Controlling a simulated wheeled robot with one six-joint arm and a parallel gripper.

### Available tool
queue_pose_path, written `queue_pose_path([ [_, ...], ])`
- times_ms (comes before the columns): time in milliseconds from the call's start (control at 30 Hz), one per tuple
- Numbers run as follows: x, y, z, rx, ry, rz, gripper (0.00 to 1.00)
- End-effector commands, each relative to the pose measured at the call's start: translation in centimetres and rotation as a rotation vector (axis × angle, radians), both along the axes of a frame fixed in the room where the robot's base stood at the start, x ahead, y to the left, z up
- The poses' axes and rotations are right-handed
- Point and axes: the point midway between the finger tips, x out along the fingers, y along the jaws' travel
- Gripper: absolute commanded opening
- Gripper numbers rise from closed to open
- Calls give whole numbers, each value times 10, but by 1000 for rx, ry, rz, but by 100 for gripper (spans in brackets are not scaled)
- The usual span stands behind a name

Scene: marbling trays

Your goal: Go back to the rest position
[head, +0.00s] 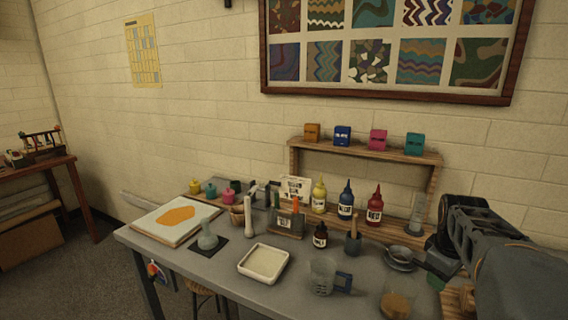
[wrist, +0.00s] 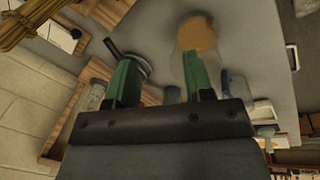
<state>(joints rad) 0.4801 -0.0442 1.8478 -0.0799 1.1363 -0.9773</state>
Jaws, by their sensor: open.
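My gripper (wrist: 160,50) is open and empty in the wrist view, with two green fingers held apart. Between and beyond its fingers is the grey table top (wrist: 240,60). In the wrist view a clear vessel with ochre contents (wrist: 197,33) shows beyond the right finger, and a dark-handled bowl (wrist: 128,52) lies partly behind the left finger. In the head view my arm (head: 475,225) reaches in from the right, over the table's right end. I cannot make out the finger gap there.
A white tray (head: 263,275), a clear beaker (head: 322,276) and a glass with ochre contents (head: 396,304) stand toward the table's front. A grey bowl (head: 400,257) lies near my arm. Yellow (head: 319,197), blue (head: 346,200) and red (head: 375,207) bottles stand before the wooden shelf (head: 368,149).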

Motion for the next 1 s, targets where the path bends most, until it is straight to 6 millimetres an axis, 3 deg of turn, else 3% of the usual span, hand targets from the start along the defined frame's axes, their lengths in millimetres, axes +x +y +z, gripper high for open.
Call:
queue_pose_path([
  [267,-25,91,9,79,-101,-159,48],
  [500,-73,168,-2,204,-180,-353,48],
  [700,-97,193,-14,267,-202,-454,48],
  [1000,-98,194,-14,269,-202,-457,48],
])
